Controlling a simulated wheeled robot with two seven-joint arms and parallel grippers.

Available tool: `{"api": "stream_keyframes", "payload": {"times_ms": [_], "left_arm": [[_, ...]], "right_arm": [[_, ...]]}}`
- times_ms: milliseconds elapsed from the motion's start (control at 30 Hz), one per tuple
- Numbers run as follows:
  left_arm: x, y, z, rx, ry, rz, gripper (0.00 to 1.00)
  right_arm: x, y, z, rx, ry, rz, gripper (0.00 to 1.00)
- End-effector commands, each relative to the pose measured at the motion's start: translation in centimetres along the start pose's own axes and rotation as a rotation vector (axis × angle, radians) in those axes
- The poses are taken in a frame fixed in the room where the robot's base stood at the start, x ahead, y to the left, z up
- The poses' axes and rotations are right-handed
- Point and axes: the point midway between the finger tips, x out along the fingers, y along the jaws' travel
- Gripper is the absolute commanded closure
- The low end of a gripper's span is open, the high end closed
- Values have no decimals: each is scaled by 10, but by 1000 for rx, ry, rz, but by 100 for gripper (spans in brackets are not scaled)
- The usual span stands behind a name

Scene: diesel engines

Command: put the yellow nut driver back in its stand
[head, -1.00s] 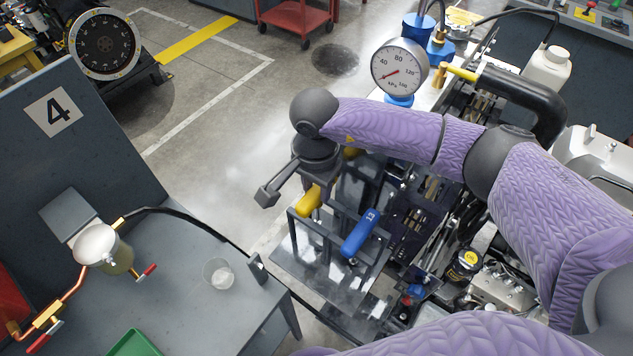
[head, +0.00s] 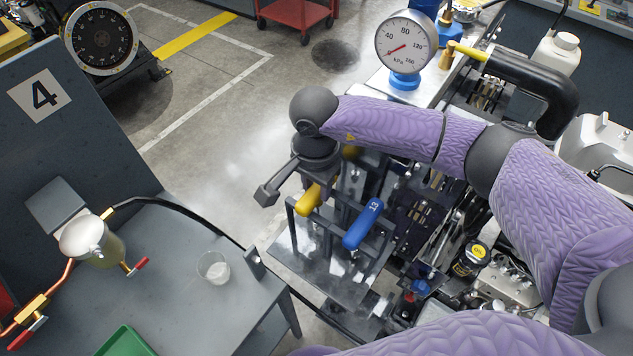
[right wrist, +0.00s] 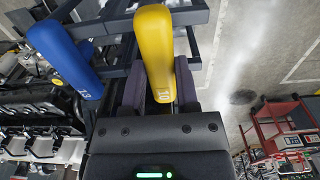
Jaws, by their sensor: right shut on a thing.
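The yellow nut driver (head: 308,200) is in my right gripper (head: 311,182), which is shut on its handle. In the right wrist view the yellow handle (right wrist: 155,45) lies between the two dark fingers (right wrist: 160,88). The dark metal stand (head: 375,252) is right by it, with the yellow handle above its left end. A blue-handled driver (head: 362,223) marked 13 stands in the stand beside it; it also shows in the right wrist view (right wrist: 65,58). The yellow driver's shaft is hidden, so I cannot tell whether it is in the stand. My left gripper is out of view.
A pressure gauge (head: 406,43) and a black hose (head: 545,85) are behind my right arm. The engine (head: 490,290) lies to the right of the stand. A grey bench (head: 170,285) with a cup (head: 213,268) is at the left. The floor between is clear.

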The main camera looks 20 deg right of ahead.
Motion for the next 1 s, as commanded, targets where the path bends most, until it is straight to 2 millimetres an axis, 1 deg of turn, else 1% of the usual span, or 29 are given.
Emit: {"api": "stream_keyframes", "payload": {"times_ms": [33, 167, 467, 500, 667, 833, 867, 900, 933, 1000], "left_arm": [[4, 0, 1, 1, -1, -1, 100], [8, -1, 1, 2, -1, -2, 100], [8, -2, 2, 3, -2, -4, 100], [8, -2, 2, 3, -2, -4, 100], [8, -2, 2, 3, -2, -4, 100], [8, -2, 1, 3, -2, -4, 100], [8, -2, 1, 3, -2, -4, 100], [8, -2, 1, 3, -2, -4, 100], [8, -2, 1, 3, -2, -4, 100], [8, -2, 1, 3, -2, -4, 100]], "right_arm": [[4, 0, 0, 0, 0, 0, 100], [7, 0, 0, 0, 0, 0, 100], [6, -1, 0, 0, 0, -1, 100], [6, -1, 0, 0, 0, -1, 55], [7, -1, 0, 0, 0, 0, 21], [7, -1, 0, 0, 0, 0, 20], [7, 0, 0, 0, 0, 0, 16], [7, 0, 0, 0, 0, 0, 8], [7, 0, 0, 0, 0, 0, 1], [7, 0, 0, 0, 0, 0, 0]]}}
